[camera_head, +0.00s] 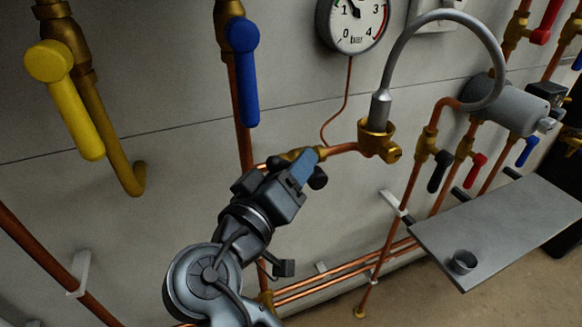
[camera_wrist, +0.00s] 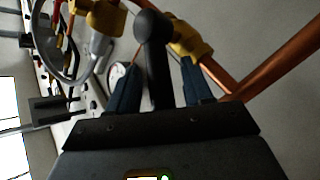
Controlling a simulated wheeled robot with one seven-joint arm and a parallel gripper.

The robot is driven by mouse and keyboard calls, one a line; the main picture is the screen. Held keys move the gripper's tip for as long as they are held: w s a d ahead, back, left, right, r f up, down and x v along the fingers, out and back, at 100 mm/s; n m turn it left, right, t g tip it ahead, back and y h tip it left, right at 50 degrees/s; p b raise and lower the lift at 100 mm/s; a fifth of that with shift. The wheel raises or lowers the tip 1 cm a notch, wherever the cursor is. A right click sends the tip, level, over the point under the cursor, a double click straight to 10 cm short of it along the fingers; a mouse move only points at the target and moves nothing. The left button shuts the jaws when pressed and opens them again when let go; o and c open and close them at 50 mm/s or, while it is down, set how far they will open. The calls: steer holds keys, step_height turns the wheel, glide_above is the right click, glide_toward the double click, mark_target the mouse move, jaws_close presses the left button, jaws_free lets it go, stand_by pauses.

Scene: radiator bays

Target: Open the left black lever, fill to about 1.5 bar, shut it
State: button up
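The left black lever (camera_head: 318,180) is mostly hidden behind my gripper in the head view, on a brass valve (camera_head: 303,153) of a copper branch pipe. A silver hose (camera_head: 400,50) arches from a brass fitting (camera_head: 377,140) beside the valve.
A yellow lever (camera_head: 75,110) and a blue lever (camera_head: 243,75) hang at the left. Another black lever (camera_head: 439,171) and a red lever (camera_head: 473,173) hang right, above a grey shelf (camera_head: 500,225) with a small cup (camera_head: 463,262). Copper pipes run low along the wall.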

jaws_close()
stand_by(0.3)
